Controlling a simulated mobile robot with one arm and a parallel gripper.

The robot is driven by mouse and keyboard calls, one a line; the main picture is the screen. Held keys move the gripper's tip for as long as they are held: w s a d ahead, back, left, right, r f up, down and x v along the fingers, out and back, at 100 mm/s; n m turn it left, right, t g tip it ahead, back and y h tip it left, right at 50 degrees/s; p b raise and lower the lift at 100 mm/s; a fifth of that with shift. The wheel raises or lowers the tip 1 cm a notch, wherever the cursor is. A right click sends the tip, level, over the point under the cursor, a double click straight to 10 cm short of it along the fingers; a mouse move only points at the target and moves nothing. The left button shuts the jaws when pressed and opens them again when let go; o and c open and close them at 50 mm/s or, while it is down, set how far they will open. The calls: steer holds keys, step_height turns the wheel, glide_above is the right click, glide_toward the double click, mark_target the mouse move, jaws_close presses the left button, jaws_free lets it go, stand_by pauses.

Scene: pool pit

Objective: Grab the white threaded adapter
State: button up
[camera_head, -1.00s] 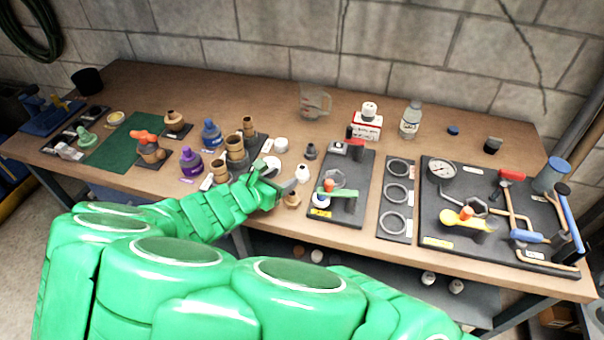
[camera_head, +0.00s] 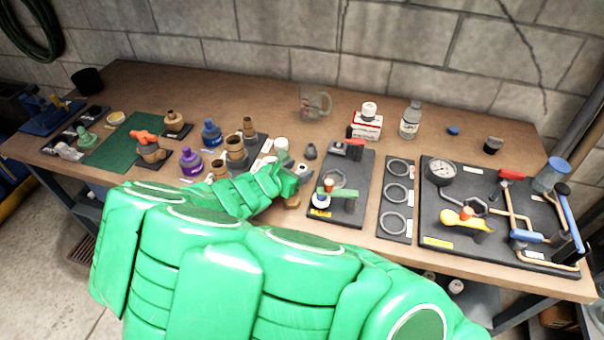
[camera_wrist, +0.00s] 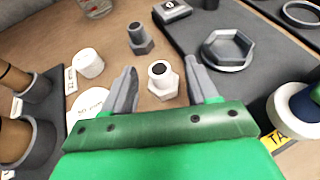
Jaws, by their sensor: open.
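The white threaded adapter (camera_wrist: 161,79) stands upright on the wooden bench in the wrist view, with a hex base and a round open top. My gripper (camera_wrist: 164,88) is open, with one grey finger to the left of the adapter and the other to its right; neither clearly touches it. In the head view my gripper (camera_head: 301,172) is over the bench, left of the black valve board, and mostly hides the adapter.
A grey threaded fitting (camera_wrist: 139,38) stands just beyond the adapter. A white cap (camera_wrist: 89,63) is to the left, near brown fittings (camera_wrist: 36,140). A black board (camera_wrist: 262,82) with a hex ring (camera_wrist: 228,48) lies close on the right.

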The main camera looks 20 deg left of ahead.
steer(key=shift+w, duration=0.1)
steer(key=shift+c, duration=0.3)
jaws_close()
